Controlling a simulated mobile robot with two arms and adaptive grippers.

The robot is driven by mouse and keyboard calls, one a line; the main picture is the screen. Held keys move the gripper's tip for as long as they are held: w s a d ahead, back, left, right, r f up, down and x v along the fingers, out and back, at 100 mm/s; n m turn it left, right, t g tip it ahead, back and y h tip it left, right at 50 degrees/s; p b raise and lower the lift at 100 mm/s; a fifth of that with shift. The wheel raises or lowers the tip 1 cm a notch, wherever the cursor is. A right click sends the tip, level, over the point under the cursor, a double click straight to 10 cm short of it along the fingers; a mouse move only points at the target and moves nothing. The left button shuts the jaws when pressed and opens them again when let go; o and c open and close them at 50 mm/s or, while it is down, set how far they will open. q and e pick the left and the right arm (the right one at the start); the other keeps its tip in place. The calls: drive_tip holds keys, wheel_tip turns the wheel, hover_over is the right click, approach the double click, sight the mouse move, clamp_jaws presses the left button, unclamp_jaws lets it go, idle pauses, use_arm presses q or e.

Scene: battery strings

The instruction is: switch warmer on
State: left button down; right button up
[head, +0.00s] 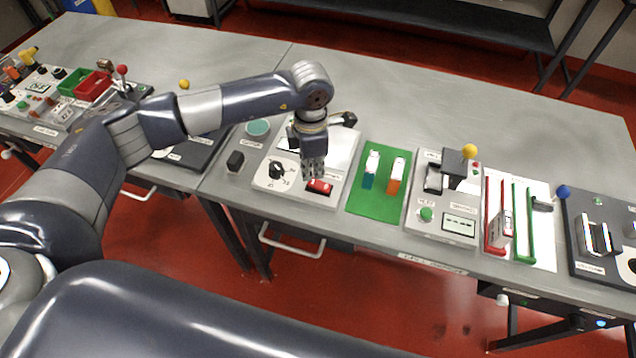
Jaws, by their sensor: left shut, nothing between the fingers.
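The warmer appears to be the white-topped unit (270,185) with a black dial (277,170) on its front panel. A red rocker switch (319,187) sits on the same panel, to the right of the dial. My left gripper (315,177) points down with its fingers shut and empty, right over the red switch. I cannot tell whether the fingertips touch the switch or which way it is rocked. The gripper and wrist hide part of the unit's top. My right gripper is not in view.
Further right stands a grey device with a yellow-knobbed lever (469,151). A black block (235,161) stands at the left. The table's back area is clear.

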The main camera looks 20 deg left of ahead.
sight(313, 181)
use_arm(q)
drive_tip(key=shift+f+b, duration=1.25)
drive_tip(key=shift+f, duration=0.1)
idle(0.5)
drive_tip(key=shift+s, duration=0.1)
drive_tip(key=shift+r+p, duration=0.5)
drive_tip(key=shift+r, duration=0.4)
drive_tip(key=shift+r+p, duration=1.1)
drive_tip(key=shift+r, duration=1.55)
